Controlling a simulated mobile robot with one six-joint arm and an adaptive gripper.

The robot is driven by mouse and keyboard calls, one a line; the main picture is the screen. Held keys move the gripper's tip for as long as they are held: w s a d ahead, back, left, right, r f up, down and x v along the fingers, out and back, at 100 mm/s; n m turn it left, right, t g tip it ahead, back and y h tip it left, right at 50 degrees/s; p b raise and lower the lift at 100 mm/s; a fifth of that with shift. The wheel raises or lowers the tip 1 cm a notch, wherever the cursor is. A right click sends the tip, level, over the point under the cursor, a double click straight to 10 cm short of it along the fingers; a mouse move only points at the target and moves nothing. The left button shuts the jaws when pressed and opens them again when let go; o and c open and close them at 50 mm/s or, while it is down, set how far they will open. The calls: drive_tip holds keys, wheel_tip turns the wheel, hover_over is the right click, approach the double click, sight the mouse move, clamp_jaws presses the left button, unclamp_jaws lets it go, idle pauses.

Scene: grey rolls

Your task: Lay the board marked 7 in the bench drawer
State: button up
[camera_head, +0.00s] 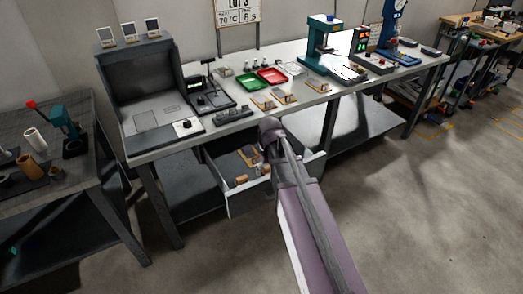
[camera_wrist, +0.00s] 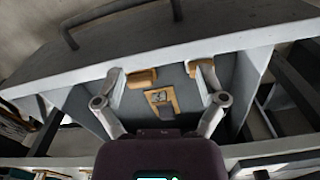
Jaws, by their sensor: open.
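The bench drawer (camera_head: 232,204) stands pulled out under the bench. In the wrist view its front wall (camera_wrist: 240,40) crosses the top. My gripper (camera_wrist: 157,73) is open above the drawer, its fingers spread wide with nothing gripped between them. A tan-edged board (camera_wrist: 171,94) with a small pale label lies on the drawer floor between the fingers in that view. Tan blocks (camera_wrist: 141,78) lie near the front wall. In the head view my arm hides part of the drawer and my gripper. Small tan-based boards (camera_head: 262,102) lie on the bench top. I cannot read a 7 on any board.
A green tray (camera_head: 249,82) and a red tray (camera_head: 272,76) sit on the bench (camera_head: 225,130). A teal press (camera_head: 322,45) stands right of them. A dark side table (camera_head: 60,205) is at left. The floor at right is clear.

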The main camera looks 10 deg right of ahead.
drive_tip(key=s+m, duration=0.1)
drive_tip(key=s, duration=0.9)
drive_tip(key=shift+s+d, duration=0.15)
drive_tip(key=shift+s, duration=0.1)
drive_tip(key=shift+r, duration=0.1)
wheel_tip(320, 180, up, 11)
drive_tip(key=p, duration=1.1)
drive_tip(key=c, duration=0.5)
drive_tip(key=shift+o, duration=0.2)
